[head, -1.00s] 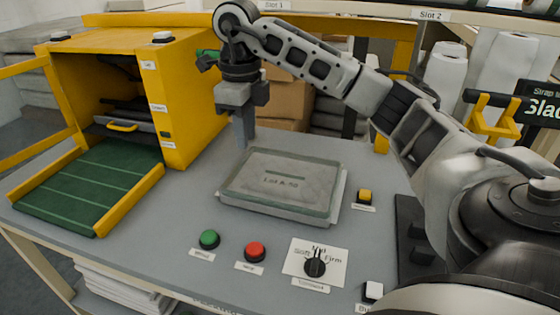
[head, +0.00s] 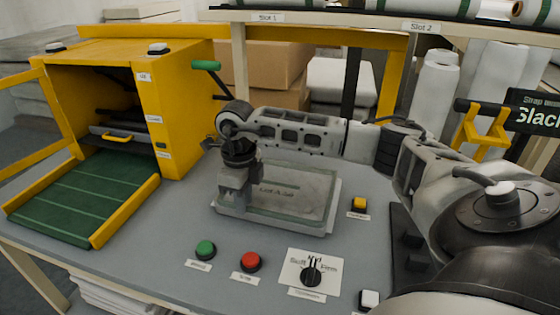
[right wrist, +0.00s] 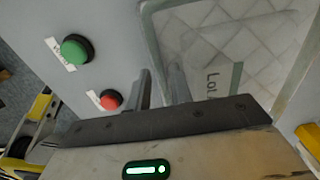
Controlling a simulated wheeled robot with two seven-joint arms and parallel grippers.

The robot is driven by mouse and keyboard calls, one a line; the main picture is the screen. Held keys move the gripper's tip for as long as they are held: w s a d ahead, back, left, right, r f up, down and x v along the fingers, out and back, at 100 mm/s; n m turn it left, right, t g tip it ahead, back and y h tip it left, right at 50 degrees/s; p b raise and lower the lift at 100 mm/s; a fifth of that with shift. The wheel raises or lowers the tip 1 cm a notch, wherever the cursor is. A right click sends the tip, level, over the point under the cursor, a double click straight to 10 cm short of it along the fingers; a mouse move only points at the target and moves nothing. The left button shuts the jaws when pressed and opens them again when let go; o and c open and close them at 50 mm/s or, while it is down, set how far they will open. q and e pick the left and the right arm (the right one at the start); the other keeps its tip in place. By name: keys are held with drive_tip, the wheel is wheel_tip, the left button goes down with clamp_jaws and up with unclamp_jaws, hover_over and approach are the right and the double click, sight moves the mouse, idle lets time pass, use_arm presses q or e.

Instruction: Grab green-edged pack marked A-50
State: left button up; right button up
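The flat grey pack (head: 295,192) with green edges lies on the bench, its printed label partly legible as a lot mark with A-50. It sits on a pale tray (head: 333,205). My right gripper (head: 234,208) is low at the pack's left edge and covers part of it in the head view. In the right wrist view, the two fingers (right wrist: 161,86) stand apart with a narrow gap, close to the edge of the pack (right wrist: 215,45). I cannot tell whether they touch it. My left gripper is not in view.
A yellow machine (head: 185,110) with a green ramp (head: 85,195) stands at left. Green (head: 205,250) and red (head: 251,262) buttons, a dial (head: 312,272) and a yellow button (head: 359,205) surround the pack's front and right. A shelf with rolls runs behind.

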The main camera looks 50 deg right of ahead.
drive_tip(key=shift+f, duration=0.3)
clamp_jaws()
drive_tip(key=shift+r, duration=0.1)
